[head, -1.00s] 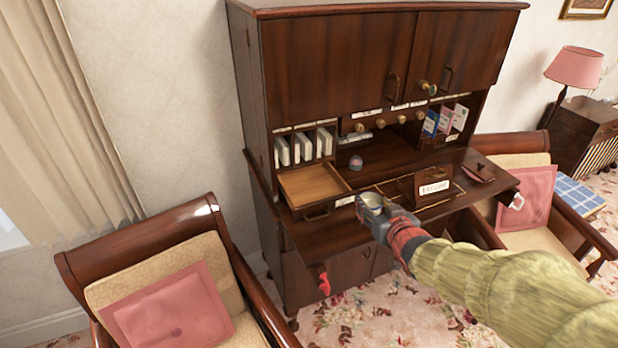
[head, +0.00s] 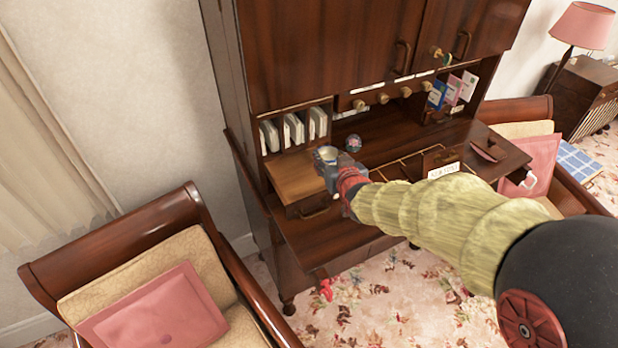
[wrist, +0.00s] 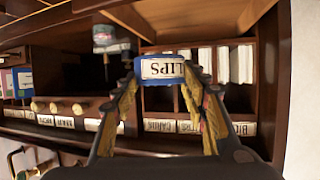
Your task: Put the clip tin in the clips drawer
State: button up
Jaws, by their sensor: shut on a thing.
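My gripper (head: 334,168) is shut on the clip tin (head: 327,154), a small round tin with a pale top. The wrist view, which is upside down, shows the tin (wrist: 161,70) between the two fingers, blue with a white label whose visible letters read "LIPS". A small drawer (head: 295,182) is pulled out at the left of the desk, with light wood inside. The tin is over or just beside the drawer's right side; I cannot tell its exact height. The drawer's front label is not readable.
White booklets (head: 292,130) stand in slots behind the drawer. A round jar (head: 353,143) stands on the desk to the right. An armchair (head: 150,290) stands at front left.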

send_over(309, 185)
jog(key=f, duration=0.4)
jog(key=f+b, duration=0.1)
jog(key=f, duration=0.1)
jog(key=shift+s+d, duration=0.1)
jog(key=shift+d, duration=0.15)
jog(key=shift+a+f, duration=0.15)
jog(key=shift+f, duration=1.55)
jog(key=shift+f+b, duration=0.1)
jog(key=shift+b, duration=0.2)
jog(key=o, duration=0.9)
jog(key=shift+s+r, duration=0.1)
jog(key=shift+r, duration=0.15)
jog(key=p+v, duration=0.1)
jog(key=v, duration=1)
jog(key=shift+s+p, duration=0.3)
jog(key=shift+p, duration=0.1)
jog(key=shift+r, duration=0.1)
